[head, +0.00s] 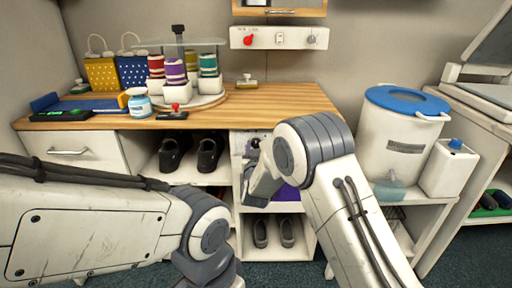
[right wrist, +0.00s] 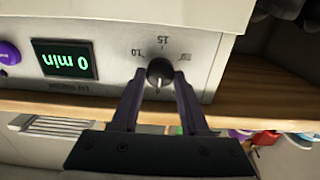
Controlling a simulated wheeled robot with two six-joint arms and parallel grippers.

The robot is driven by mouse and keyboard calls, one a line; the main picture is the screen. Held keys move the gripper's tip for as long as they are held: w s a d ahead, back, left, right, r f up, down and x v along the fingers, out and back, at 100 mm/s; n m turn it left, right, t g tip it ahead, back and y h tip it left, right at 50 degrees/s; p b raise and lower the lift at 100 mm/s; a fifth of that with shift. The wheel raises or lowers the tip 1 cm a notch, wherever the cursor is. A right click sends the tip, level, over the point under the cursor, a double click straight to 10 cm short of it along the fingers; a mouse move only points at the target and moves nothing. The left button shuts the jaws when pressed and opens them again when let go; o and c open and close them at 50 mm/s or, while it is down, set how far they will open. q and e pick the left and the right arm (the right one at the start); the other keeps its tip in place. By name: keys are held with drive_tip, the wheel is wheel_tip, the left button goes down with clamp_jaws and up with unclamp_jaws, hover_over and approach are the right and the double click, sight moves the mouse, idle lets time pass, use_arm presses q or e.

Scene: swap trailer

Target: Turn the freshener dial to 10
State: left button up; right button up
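The freshener panel fills the upper part of the right wrist view, seen upside down. Its small dark dial (right wrist: 160,72) has a light pointer mark facing the bottom of the picture. Printed marks 10 and 15 and a small symbol stand around it. A green display (right wrist: 65,60) reads 0 min. My right gripper (right wrist: 160,78) has its two fingers on either side of the dial, apart, with narrow gaps showing. In the head view my right arm hides the dial and the fingers. My left arm comes in low at the left; its fingertips are out of frame.
A wooden counter (head: 300,98) runs above shelves with shoes (head: 208,155). A white bin with a blue lid (head: 407,102) stands to the right. A purple knob (right wrist: 9,53) sits beside the display. The wooden counter edge (right wrist: 50,108) is close to my right fingers.

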clamp_jaws()
drive_tip(key=shift+f+m+b, duration=0.15)
drive_tip(key=shift+m+b, duration=0.9)
drive_tip(key=shift+m, duration=0.05)
drive_tip(key=m+b, duration=0.4)
drive_tip(key=shift+d+m, duration=0.1)
drive_tip(key=shift+m, duration=0.2)
drive_tip(key=m+b, duration=1.3)
drive_tip(key=b, duration=0.1)
drive_tip(key=shift+d+f+m, duration=0.1)
drive_tip(key=shift+f+m, duration=0.2)
drive_tip(key=shift+r+m+b, duration=0.1)
drive_tip(key=shift+m+b, duration=1.7)
drive_tip(key=shift+b, duration=0.1)
